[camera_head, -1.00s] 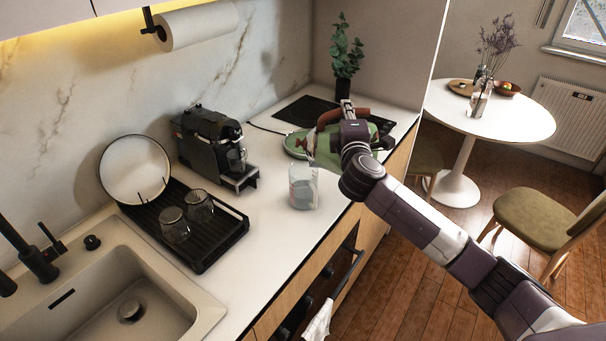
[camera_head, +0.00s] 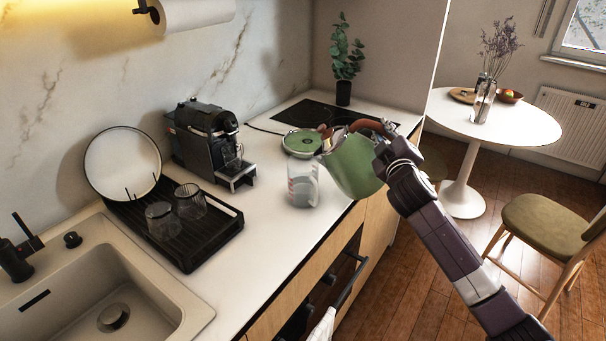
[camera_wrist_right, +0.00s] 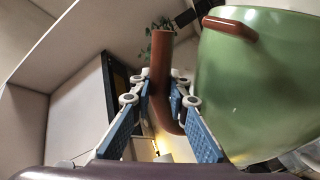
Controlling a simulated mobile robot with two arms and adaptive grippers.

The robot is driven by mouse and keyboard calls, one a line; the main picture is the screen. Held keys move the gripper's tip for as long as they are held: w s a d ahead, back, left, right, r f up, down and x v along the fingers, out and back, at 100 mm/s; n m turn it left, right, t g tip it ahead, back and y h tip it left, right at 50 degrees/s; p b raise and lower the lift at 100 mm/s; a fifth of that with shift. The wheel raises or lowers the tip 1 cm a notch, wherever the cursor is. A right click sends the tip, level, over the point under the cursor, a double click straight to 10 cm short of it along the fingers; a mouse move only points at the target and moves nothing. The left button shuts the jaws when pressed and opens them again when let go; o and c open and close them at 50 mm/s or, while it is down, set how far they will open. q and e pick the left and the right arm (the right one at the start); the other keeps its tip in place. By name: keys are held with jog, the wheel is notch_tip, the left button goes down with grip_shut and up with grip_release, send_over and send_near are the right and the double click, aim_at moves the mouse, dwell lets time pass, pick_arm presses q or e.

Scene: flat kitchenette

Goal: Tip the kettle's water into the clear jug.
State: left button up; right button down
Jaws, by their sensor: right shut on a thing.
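The green kettle (camera_head: 352,168) with a brown handle (camera_head: 368,125) hangs in the air at the counter's front edge, tilted with its spout side to the left. My right gripper (camera_head: 383,142) is shut on the handle; the right wrist view shows its fingers (camera_wrist_right: 158,98) on both sides of the handle, beside the kettle's green body (camera_wrist_right: 255,85). The clear jug (camera_head: 303,187) with red marks stands upright on the counter, just left of and below the kettle's spout. Greyish liquid seems to fill its lower part. I cannot make out a stream. My left gripper is out of view.
A black hob (camera_head: 310,112) and a plant (camera_head: 345,65) are farther back. A coffee machine (camera_head: 208,145) and a rack (camera_head: 205,240) with two glasses are at left, beside the sink (camera_head: 115,295).

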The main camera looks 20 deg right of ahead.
jog(key=s+d+f+m+b, duration=0.2)
jog(key=d+f+m+b, duration=0.4)
jog(key=f+m, duration=0.3)
jog(key=shift+d+f, duration=0.7)
jog(key=shift+f, duration=0.55)
